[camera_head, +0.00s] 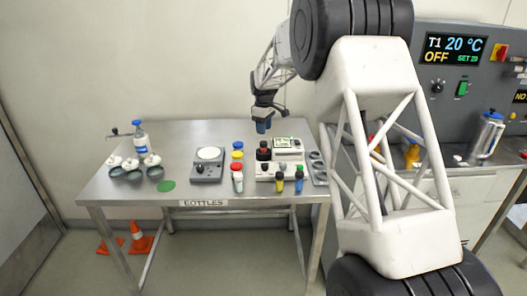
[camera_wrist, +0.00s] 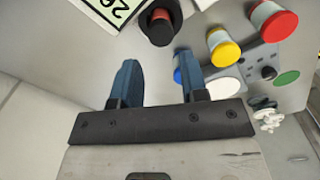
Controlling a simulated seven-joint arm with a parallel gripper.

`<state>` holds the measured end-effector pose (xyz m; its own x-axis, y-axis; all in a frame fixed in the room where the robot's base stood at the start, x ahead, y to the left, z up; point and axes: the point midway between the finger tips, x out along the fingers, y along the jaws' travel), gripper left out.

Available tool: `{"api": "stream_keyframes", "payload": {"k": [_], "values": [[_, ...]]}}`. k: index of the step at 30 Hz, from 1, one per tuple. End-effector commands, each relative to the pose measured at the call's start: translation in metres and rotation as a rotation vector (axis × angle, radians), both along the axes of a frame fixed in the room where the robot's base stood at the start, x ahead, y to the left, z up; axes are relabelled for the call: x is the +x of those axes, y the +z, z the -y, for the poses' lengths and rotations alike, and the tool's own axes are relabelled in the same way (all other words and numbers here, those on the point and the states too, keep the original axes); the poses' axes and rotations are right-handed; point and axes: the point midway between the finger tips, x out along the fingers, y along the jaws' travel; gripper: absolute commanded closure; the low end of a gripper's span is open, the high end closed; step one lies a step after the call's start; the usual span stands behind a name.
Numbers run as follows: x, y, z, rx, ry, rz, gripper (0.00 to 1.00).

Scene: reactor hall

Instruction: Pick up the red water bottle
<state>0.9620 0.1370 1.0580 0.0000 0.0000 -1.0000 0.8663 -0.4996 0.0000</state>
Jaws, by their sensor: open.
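A bottle with a red cap and white body (camera_head: 237,181) stands at the front of a row on the steel table (camera_head: 150,190). In the wrist view, its red cap (camera_wrist: 279,26) is at the upper right. A yellow-capped bottle (camera_head: 237,157) and a blue-capped bottle (camera_head: 238,147) stand behind it. My gripper (camera_head: 264,125) hangs above the back of the table, to the right of the row. In the wrist view, its blue fingers (camera_wrist: 160,90) are apart with nothing between them. The red-capped bottle is clear of the fingers.
Two small bottles (camera_head: 279,182) (camera_head: 299,182) stand at the front right.

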Motion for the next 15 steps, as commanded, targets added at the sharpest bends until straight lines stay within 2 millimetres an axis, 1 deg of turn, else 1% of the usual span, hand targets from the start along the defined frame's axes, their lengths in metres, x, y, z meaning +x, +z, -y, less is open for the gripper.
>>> {"api": "stream_keyframes", "payload": {"k": [4, 12, 15], "values": [[0.000, -0.004, 0.000, 0.000, 0.000, 0.000, 0.60], [0.000, -0.024, 0.000, 0.000, 0.000, 0.000, 0.60], [0.000, -0.026, 0.000, 0.000, 0.000, 0.000, 0.60]]}}
